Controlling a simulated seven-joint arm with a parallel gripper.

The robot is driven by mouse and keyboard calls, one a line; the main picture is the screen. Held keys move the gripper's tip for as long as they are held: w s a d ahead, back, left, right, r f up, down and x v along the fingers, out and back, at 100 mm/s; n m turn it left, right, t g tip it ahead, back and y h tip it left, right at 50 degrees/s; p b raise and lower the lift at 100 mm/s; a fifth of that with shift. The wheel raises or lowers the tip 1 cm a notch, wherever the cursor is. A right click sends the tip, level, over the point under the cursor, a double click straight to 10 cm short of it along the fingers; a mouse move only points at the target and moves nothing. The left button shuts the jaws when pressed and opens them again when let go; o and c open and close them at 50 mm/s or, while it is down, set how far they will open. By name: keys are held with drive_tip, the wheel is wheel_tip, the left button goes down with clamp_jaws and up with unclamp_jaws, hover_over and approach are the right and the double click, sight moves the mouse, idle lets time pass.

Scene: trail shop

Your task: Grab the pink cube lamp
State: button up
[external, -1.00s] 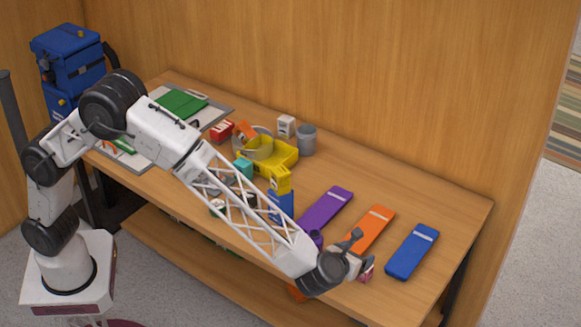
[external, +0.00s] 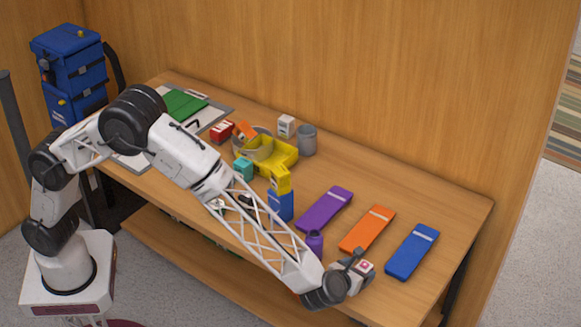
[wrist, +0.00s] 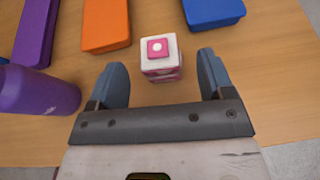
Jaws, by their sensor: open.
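The pink cube lamp (wrist: 160,57) is a small white and pink cube with a pink square and white dot on top. In the wrist view it stands on the table just beyond and between my open fingers. My gripper (wrist: 161,82) is open, with one blue-grey finger to each side, and nothing is held. In the external view the lamp (external: 365,267) shows at the tip of my gripper (external: 357,272), near the table's front edge. The gripper partly covers the lamp there.
A purple bottle (wrist: 38,91) stands close to the left finger. Purple (external: 325,208), orange (external: 368,229) and blue (external: 412,251) flat cases lie behind the lamp. A blue box (external: 280,206) and a yellow bin (external: 270,153) stand farther left. The table's front edge is close.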

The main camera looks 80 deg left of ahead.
sight(361, 265)
drive_tip(key=shift+w+a, duration=0.15)
drive_tip(key=shift+w, duration=0.05)
drive_tip(key=shift+x, duration=2.6)
drive_tip(key=shift+a+r, duration=0.1)
drive_tip(key=c, duration=1)
drive_tip(key=shift+c, duration=0.2)
drive_tip(key=shift+r, duration=5)
